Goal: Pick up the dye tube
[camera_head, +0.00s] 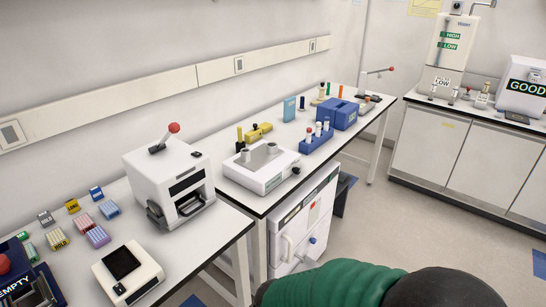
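I cannot tell for certain which item is the dye tube. Several small tubes, some with red or blue caps, stand upright in a small blue rack (316,146) on the middle bench. Further back stand several thin upright items, one orange (340,91) and one green (327,89). Neither of my grippers is in view. A green and black rounded form at the bottom edge may be part of my arm; I cannot tell.
A white cycler (172,185) with a red-knobbed lever and a white device (127,272) are on the near left bench. A white device (262,168) and a blue box (338,113) are on the middle bench. Open floor (430,240) lies at the right.

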